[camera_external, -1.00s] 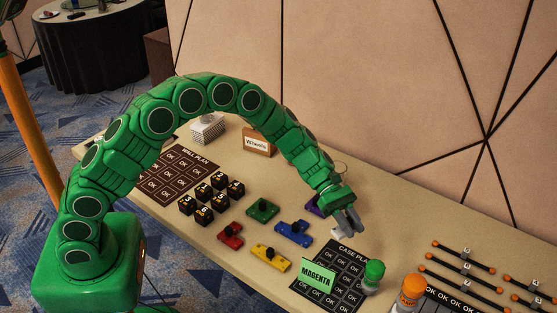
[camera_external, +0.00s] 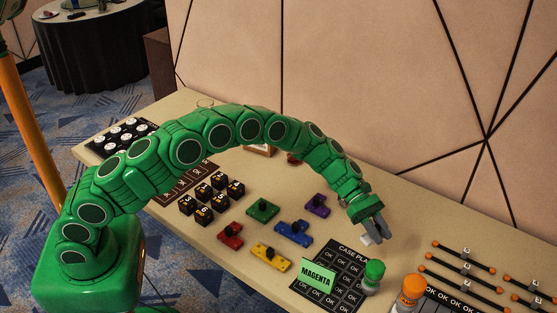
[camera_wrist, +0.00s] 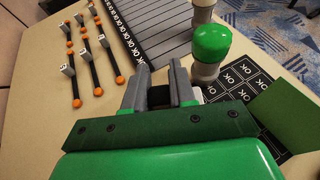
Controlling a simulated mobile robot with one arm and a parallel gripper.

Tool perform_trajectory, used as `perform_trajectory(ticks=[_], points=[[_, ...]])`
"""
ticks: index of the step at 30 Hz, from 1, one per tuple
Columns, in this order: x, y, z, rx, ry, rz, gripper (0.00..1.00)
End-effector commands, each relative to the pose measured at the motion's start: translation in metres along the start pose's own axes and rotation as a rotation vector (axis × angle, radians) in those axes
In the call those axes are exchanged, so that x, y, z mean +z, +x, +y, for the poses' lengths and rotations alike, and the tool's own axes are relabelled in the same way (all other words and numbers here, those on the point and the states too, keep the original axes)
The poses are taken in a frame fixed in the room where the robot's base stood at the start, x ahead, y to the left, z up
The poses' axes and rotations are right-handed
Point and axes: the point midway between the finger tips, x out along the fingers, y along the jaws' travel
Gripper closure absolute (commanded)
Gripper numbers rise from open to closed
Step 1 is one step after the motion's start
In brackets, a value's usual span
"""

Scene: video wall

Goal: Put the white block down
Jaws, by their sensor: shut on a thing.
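My gripper (camera_external: 376,230) is shut on the white block (camera_external: 367,239) and points down near the far right corner of the black CASE PLAN sheet (camera_external: 334,259). The block is small and mostly hidden by the fingers. I cannot tell whether it touches the table. In the wrist view my gripper's fingers (camera_wrist: 160,80) stand close together, with a bit of white beside the right finger. The sheet also shows in the wrist view (camera_wrist: 268,118), to the right of the fingers.
A green-capped bottle (camera_external: 373,276) stands close to the gripper, and an orange-capped bottle (camera_external: 411,291) farther right. A green MAGENTA card (camera_external: 317,276) stands on the sheet. Orange-tipped black rods (camera_external: 463,253) lie right. Blue (camera_external: 293,232) and purple (camera_external: 318,205) pieces lie left.

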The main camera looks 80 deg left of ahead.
Motion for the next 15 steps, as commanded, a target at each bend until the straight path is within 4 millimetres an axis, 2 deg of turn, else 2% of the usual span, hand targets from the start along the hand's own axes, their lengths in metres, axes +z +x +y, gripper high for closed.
perform_trajectory(ticks=[15], points=[[-0.031, 0.027, 0.029, 0.000, 0.000, 0.002, 1.00]])
